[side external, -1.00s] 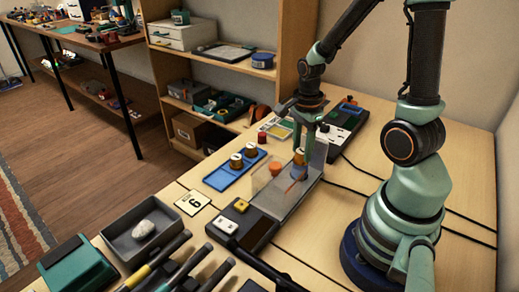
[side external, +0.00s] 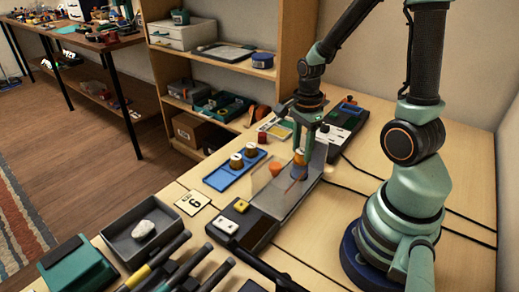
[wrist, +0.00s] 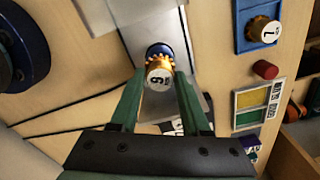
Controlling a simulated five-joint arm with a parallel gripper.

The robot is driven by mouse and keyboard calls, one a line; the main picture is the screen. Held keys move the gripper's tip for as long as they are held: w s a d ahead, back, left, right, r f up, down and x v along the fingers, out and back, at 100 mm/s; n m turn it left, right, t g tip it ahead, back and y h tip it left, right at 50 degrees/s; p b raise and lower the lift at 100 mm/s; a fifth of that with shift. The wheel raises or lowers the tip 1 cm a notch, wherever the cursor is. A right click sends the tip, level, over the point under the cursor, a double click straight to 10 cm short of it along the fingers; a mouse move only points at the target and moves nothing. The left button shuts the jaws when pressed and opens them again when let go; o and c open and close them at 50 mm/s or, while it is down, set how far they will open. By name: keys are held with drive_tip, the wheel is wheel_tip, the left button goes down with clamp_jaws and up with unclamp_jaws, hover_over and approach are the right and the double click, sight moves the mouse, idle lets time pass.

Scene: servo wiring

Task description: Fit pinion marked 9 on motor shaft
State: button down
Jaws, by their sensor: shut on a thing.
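A gold toothed pinion with a white cap (wrist: 158,76) is between the fingertips of my gripper (wrist: 159,80) in the wrist view. The mark on its cap looks like a 9. In the side view my gripper (side external: 303,153) is shut on the pinion (side external: 299,158), upright at the fixture. The blue motor part (wrist: 157,50) shows directly behind the pinion in the wrist view, and as a blue spot below it in the side view (side external: 298,173). The shaft is hidden by the pinion, so I cannot tell how far it is seated.
A blue tray (side external: 217,180) left of the fixture holds two more gold pinions (side external: 250,149). A clear panel and an orange knob (side external: 275,170) stand close left of my gripper. A number card (side external: 193,203) lies on the table. A grey bin (side external: 122,220) is at front left.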

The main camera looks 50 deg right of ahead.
sight(302, 151)
drive_tip(key=shift+f, duration=0.6)
idle(0.3)
drive_tip(key=c, duration=0.7)
unclamp_jaws()
drive_tip(key=shift+o, duration=0.2)
wheel_tip(302, 151, up, 11)
idle(0.4)
drive_tip(key=a+r+n+t, duration=0.2)
drive_tip(key=a+n, duration=0.4)
drive_tip(key=n, duration=0.5)
drive_tip(key=w+a+r+n+t, duration=0.1)
drive_tip(key=a+r+n+t, duration=0.2)
drive_tip(key=n, duration=0.8)
wheel_tip(302, 151, up, 2)
drive_tip(key=a, duration=0.2)
drive_tip(key=shift+a+r+n+t, duration=0.2)
drive_tip(key=shift+a+n+t, duration=0.1)
drive_tip(key=shift+a, duration=0.1)
